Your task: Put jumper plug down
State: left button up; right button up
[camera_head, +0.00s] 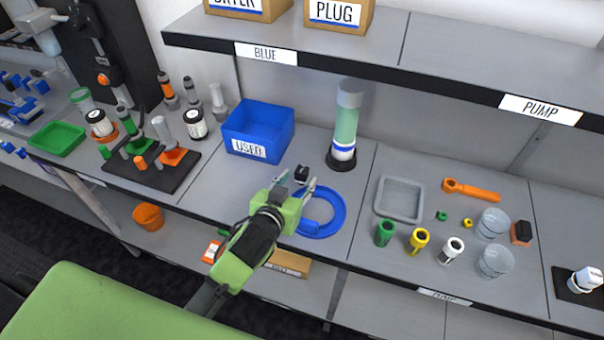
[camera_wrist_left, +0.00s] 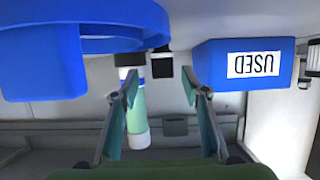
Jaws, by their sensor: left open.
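A small black piece (camera_head: 301,174), which looks like the jumper plug, is on the grey bench between the blue USED bin and the blue ring. It also shows in the left wrist view (camera_wrist_left: 162,66), just beyond the fingertips. My left gripper (camera_head: 297,184) is open, its fingers pointing at the black piece with nothing visibly gripped. The left wrist view shows the two parted fingers (camera_wrist_left: 160,78); whether they touch the piece I cannot tell. My right gripper is not in view.
The blue ring (camera_head: 340,215) lies right beside my left gripper. The USED bin (camera_head: 284,132) and a green-filled cylinder (camera_head: 346,125) stand behind. A grey tray (camera_head: 421,203), coloured fittings and clear cups are to the right. A shelf (camera_head: 400,78) overhangs the back.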

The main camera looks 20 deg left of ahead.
aim_at(300, 176)
pick_arm(q)
jog(key=shift+w+f+p, duration=0.1)
jog(key=shift+w+p, duration=0.2)
jog(key=shift+w, duration=0.25)
jog(key=x, duration=0.4)
jog(key=shift+a+f+p, duration=0.1)
jog(key=shift+p, duration=0.25)
jog(key=shift+s, duration=0.1)
grip_shut()
